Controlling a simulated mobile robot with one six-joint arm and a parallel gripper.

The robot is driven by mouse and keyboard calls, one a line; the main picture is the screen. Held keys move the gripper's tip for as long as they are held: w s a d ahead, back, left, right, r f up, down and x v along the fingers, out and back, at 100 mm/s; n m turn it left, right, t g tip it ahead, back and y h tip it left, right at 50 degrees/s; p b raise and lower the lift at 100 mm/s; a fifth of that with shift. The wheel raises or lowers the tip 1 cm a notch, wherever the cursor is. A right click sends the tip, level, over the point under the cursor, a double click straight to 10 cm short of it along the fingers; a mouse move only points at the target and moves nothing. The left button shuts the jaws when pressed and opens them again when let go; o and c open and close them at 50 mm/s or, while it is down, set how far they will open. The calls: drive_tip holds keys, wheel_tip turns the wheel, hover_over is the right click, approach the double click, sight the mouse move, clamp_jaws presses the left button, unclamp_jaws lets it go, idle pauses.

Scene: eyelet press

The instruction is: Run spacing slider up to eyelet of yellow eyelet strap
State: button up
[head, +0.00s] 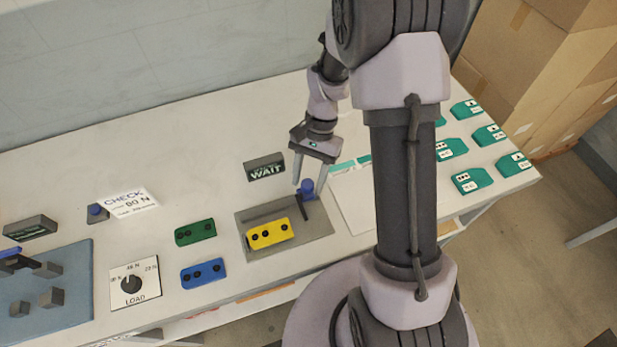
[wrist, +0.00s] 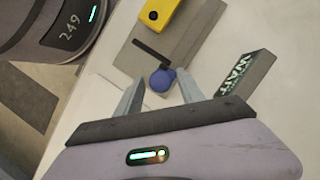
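The yellow eyelet strap (head: 270,234) lies on a grey plate (head: 318,229), with a row of dark eyelets along it; its end shows at the top of the wrist view (wrist: 158,14). A blue knob (head: 307,187), which looks like the spacing slider's handle, stands at the plate's right end. My gripper (head: 308,184) is open above the knob. In the wrist view its fingers (wrist: 160,77) are apart on either side of the knob; contact cannot be told.
A WAIT sign (head: 265,168) stands behind the plate. A green strap (head: 195,232) and a blue strap (head: 203,273) lie left of it, near a LOAD dial (head: 134,284). Several teal pieces (head: 471,180) lie at the right. A pale sheet (head: 355,199) lies right of the plate.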

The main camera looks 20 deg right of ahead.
drive_tip(key=c, duration=0.8)
drive_tip(key=a, duration=1)
drive_tip(key=shift+a+r, duration=0.1)
drive_tip(key=shift+a, duration=0.3)
drive_tip(key=shift+c, duration=0.2)
drive_tip(key=shift+o, duration=0.7)
drive_tip(key=shift+a, duration=0.15)
drive_tip(key=o, duration=1)
drive_tip(key=shift+c, duration=0.2)
drive_tip(key=shift+a, duration=0.25)
drive_tip(key=shift+d, duration=0.15)
drive_tip(key=p+v, duration=0.5)
drive_tip(key=v, duration=1.2)
drive_tip(key=shift+r, duration=0.15)
